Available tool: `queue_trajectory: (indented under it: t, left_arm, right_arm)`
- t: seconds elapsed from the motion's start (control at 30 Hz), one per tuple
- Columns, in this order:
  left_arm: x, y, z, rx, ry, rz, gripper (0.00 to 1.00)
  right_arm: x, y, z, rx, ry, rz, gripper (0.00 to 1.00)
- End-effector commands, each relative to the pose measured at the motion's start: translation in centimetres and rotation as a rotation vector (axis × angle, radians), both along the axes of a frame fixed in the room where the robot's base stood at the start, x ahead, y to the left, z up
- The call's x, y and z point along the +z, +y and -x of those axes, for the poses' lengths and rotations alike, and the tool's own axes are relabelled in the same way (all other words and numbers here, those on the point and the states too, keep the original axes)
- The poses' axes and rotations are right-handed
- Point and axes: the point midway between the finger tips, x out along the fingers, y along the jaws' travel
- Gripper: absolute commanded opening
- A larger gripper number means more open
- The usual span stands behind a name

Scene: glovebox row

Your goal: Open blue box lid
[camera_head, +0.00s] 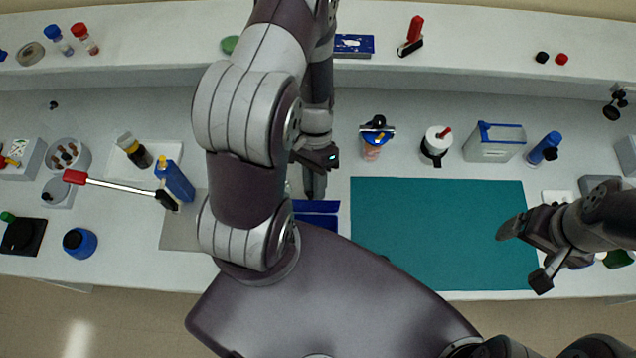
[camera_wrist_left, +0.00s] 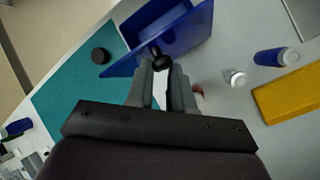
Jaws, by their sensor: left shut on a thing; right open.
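The blue box (camera_head: 316,224) sits at the left edge of the teal mat in the head view, partly hidden by my left arm. It also shows at the top of the left wrist view (camera_wrist_left: 180,32), where its blue lid panel (camera_wrist_left: 122,68) looks tilted up and the inside partly shows. A black knob (camera_wrist_left: 161,57) is on the panel. My left gripper (camera_head: 314,192) is shut on this knob, with its fingertips (camera_wrist_left: 162,68) around it. My right gripper (camera_head: 522,257) is open and empty over the right end of the mat.
The teal mat (camera_head: 440,230) is mostly clear. A black round piece (camera_wrist_left: 100,55) lies on it near the box. Behind it stand a white jar (camera_head: 437,146), a clear container (camera_head: 495,143) and a blue bottle (camera_head: 544,149). A red-handled tool (camera_head: 120,185) lies left.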

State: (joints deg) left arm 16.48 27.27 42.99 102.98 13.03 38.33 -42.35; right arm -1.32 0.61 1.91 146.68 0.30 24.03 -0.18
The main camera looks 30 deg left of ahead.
Motion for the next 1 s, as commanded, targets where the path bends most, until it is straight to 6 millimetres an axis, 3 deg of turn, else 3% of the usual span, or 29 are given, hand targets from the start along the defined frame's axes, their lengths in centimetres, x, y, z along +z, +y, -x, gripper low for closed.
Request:
queue_trajectory:
  t: [0.1,0.13,0.2,1.0]
  left_arm:
    - [-0.82,0.06,0.59,-0.008,0.008,-0.001,0.0]
    - [-0.83,0.05,0.59,-0.008,0.008,-0.001,0.28]
    - [-0.83,0.03,0.59,-0.006,0.007,-0.002,0.48]
    - [-0.35,-0.02,0.44,-0.005,0.005,-0.001,0.48]
  right_arm:
    - [-0.38,0.0,0.0,0.0,0.0,0.0,0.87]
    - [-0.38,0.0,0.0,0.0,0.0,0.0,0.87]
    - [-0.38,0.0,0.0,0.0,0.0,0.0,0.87]
    - [-0.1,0.0,0.0,0.0,0.0,0.0,0.87]
